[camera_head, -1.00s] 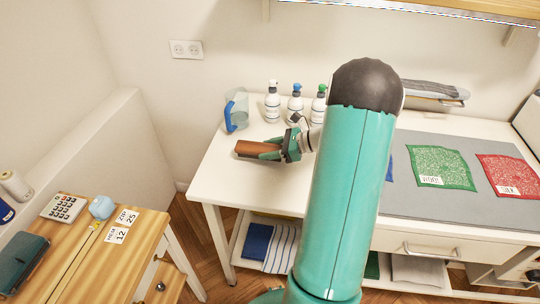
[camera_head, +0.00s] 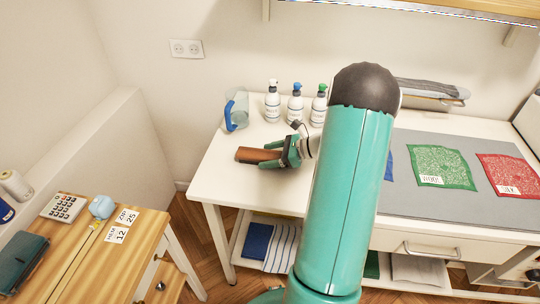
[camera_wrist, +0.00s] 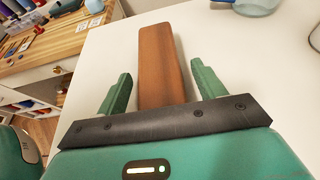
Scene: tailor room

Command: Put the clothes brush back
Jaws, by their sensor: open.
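The clothes brush (camera_head: 252,155) is a long brown wooden piece at the left end of the white table. In the wrist view the brush (camera_wrist: 163,62) points away from me, with its near end hidden behind the dark gripper bar. My gripper (camera_head: 270,157) is at the brush's right end. In the wrist view my gripper (camera_wrist: 161,76) is open, one green finger on each side of the brush, with a visible gap on both sides. The brush's underside is hidden.
A clear jug with a blue handle (camera_head: 236,110) and pump bottles (camera_head: 272,101) stand behind the brush. A grey mat (camera_head: 450,205) with green (camera_head: 441,167) and red cloths lies to the right. A wooden desk (camera_head: 130,255) stands at lower left. The table's front-left corner is clear.

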